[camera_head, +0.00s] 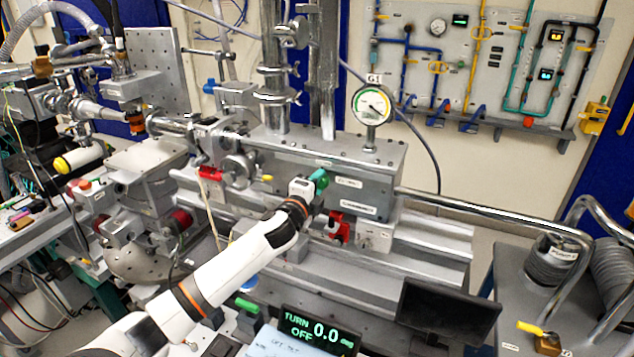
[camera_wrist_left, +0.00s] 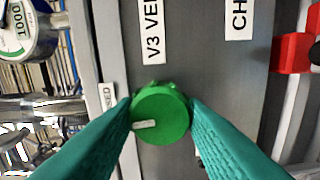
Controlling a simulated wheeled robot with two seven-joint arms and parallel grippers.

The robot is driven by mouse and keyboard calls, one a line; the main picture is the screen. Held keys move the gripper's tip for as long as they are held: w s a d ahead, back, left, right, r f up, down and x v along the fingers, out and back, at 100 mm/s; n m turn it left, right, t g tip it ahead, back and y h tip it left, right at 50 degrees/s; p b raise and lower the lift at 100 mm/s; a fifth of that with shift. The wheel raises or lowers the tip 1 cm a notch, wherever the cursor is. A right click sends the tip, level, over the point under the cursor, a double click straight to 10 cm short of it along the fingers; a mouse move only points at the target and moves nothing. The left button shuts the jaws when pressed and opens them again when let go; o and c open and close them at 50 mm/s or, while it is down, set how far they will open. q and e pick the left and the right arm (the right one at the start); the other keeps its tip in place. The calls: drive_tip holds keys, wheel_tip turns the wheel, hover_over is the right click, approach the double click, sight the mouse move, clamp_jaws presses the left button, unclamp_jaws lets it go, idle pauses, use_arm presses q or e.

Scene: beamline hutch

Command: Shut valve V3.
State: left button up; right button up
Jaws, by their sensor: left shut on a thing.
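The valve V3 knob is a round green knob (camera_wrist_left: 160,114) with a small pale mark on its face, beside a "V3 VENT" label (camera_wrist_left: 151,30) in the left wrist view. My left gripper (camera_wrist_left: 161,112) has its two green fingers on opposite sides of the knob, shut on it. In the head view my left arm reaches from the bottom left to the front of the grey chamber (camera_head: 285,160), and its gripper (camera_head: 319,181) hides most of the knob. My right gripper is not in view.
A round gauge (camera_head: 372,104) labelled G1 stands on top of the chamber. Red parts (camera_head: 340,230) sit just below and right of my gripper. A metal pipe (camera_head: 490,210) runs right from the chamber. A dark monitor (camera_head: 447,305) stands at the front right.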

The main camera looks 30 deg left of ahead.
use_arm(q)
drive_tip(key=shift+m, duration=0.7)
drive_tip(key=o, duration=1)
drive_tip(key=shift+c, duration=0.2)
drive_tip(key=s+b, duration=0.3)
drive_tip(key=s, duration=0.9)
drive_tip(key=shift+d, duration=0.35)
